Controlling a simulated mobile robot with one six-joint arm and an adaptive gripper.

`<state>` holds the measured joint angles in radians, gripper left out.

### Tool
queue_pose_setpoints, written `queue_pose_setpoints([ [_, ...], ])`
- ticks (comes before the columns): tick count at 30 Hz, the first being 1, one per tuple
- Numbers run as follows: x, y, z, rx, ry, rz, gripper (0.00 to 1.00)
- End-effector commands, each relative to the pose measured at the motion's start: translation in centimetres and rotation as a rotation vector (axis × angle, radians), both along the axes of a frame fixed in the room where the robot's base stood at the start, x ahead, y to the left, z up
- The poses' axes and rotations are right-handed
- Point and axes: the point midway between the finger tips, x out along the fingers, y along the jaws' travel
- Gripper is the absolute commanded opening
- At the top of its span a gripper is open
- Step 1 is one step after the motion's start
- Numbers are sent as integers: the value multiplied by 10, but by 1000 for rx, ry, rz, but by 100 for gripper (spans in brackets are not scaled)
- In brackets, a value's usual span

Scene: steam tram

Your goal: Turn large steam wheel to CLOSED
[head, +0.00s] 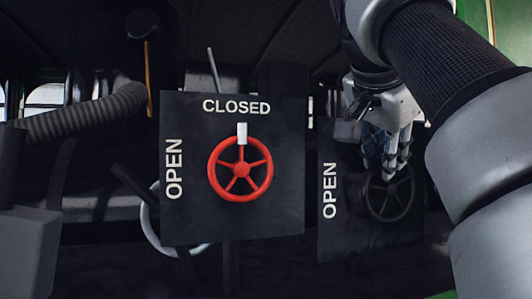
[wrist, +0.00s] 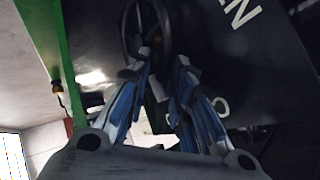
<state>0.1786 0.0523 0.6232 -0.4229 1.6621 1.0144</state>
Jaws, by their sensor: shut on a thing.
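A dark wheel (head: 372,202) sits on the right-hand black panel (head: 342,238), which has OPEN lettered at its left. My gripper (head: 393,170) reaches down to the top of this wheel, its fingers shut on the rim. In the wrist view, the dark wheel's rim (wrist: 166,28) runs up from between the blue and grey fingers (wrist: 155,70). The top of that panel and any lettering there are hidden behind my gripper. A red spoked wheel (head: 242,170) is on the left-hand panel (head: 190,225). Its white marker (head: 242,133) points up at CLOSED.
A ribbed hose (head: 85,118) runs at the left, above a dark box (head: 30,250). A pale ring (head: 152,225) and a lever (head: 213,68) show around the left panel. My arm covers the right side of the head view. A green post (wrist: 45,40) stands left in the wrist view.

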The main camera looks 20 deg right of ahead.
Motion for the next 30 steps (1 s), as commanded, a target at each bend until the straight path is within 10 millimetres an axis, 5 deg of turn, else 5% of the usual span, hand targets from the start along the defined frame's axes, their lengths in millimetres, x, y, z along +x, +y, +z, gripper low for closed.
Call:
queue_pose_setpoints([
  [17,0,-1,2,23,-4,1,0],
  [18,0,-1,2,23,-4,1,23],
  [30,0,-1,1,23,0,0,29],
])
